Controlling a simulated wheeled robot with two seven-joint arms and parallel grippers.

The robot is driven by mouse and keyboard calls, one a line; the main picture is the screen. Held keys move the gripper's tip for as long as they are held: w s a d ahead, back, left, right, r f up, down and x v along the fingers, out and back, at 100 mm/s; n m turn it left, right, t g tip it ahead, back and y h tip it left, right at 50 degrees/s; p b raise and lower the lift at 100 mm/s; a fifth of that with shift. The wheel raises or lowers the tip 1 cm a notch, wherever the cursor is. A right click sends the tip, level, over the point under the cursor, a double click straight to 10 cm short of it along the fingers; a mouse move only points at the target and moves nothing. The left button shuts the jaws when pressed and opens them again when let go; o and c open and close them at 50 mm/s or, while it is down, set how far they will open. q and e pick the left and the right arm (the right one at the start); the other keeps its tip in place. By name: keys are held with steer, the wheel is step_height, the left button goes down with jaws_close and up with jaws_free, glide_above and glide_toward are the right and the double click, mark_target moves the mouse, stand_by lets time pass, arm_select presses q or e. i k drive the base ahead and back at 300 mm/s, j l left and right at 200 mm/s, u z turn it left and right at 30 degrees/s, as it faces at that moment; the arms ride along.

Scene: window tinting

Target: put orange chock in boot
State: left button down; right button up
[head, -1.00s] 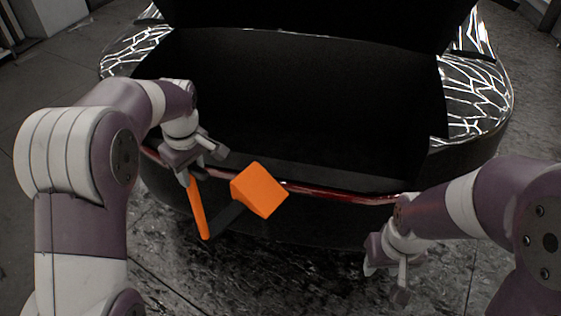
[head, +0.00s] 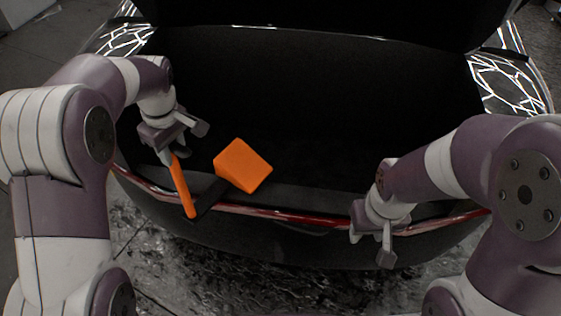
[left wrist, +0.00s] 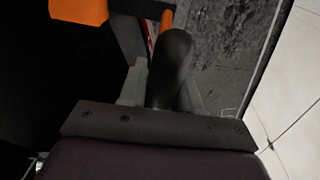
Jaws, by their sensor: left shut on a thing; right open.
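The orange chock (head: 243,166) is a wedge block joined by a dark bar to an orange handle bar (head: 182,188). My left gripper (head: 172,153) is shut on the chock near the top of that handle bar. The block hangs to the right of the gripper, over the rear edge of the open boot (head: 310,110). In the left wrist view the block (left wrist: 80,10) shows at the top left, with a dark rounded grip (left wrist: 172,65) between the fingers. My right gripper (head: 372,250) is open and empty in front of the bumper. The boot's inside is very dark.
The car's red-trimmed rear edge (head: 300,217) runs across below the boot opening. The raised lid (head: 330,20) hangs above. Patterned lights (head: 508,85) flank the opening. The boot floor seems clear, but is too dark to be sure.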

mark_target(208, 166)
steer(key=i+j, duration=0.65)
steer(key=i, duration=0.3)
